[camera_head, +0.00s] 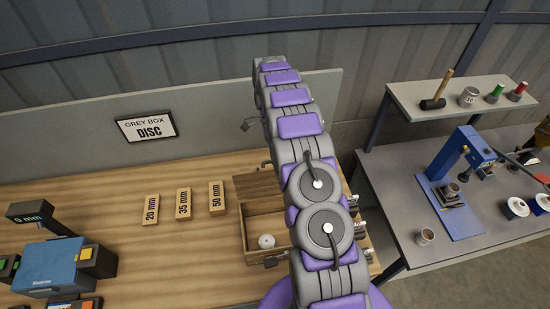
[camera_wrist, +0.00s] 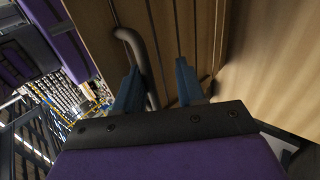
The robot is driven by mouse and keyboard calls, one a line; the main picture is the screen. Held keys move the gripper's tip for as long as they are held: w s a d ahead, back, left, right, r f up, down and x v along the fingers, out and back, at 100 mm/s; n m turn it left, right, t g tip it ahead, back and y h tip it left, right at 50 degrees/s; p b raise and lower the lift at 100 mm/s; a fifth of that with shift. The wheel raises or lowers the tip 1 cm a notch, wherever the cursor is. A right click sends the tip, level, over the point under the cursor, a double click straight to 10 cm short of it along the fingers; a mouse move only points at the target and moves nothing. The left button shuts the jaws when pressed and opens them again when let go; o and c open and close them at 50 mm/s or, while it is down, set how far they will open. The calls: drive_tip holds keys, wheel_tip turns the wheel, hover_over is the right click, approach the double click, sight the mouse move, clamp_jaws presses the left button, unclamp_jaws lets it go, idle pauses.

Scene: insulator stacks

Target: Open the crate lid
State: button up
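The wooden crate (camera_head: 262,228) stands on the bench, its near part open, with a white round piece (camera_head: 266,241) inside. The crate lid (camera_head: 257,187), of brown planks, shows at the crate's far side; its exact angle is unclear. My arm covers the crate's right side in the head view, and my gripper cannot be made out there. In the wrist view my gripper (camera_wrist: 157,66) has its two blue fingers apart. A bent grey handle (camera_wrist: 137,52) on the wood passes between them, close to the left finger. I cannot tell whether they touch.
Wooden blocks (camera_head: 183,203) marked 20, 35 and 50 mm lie left of the crate. A blue device (camera_head: 55,266) stands at the bench's lower left. A sign (camera_head: 146,126) reads "GREY BOX DISC". A grey table (camera_head: 470,220) with a blue press stands at the right.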

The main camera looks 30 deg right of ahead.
drive_tip(key=shift+r, duration=0.1)
drive_tip(key=s+a+r, duration=0.2)
drive_tip(key=s, duration=0.5)
drive_tip(key=s+a+r, duration=0.2)
drive_tip(key=s, duration=0.6)
drive_tip(key=shift+s+r+p, duration=0.2)
drive_tip(key=shift+r+p, duration=0.1)
drive_tip(key=shift+r, duration=0.1)
idle(0.5)
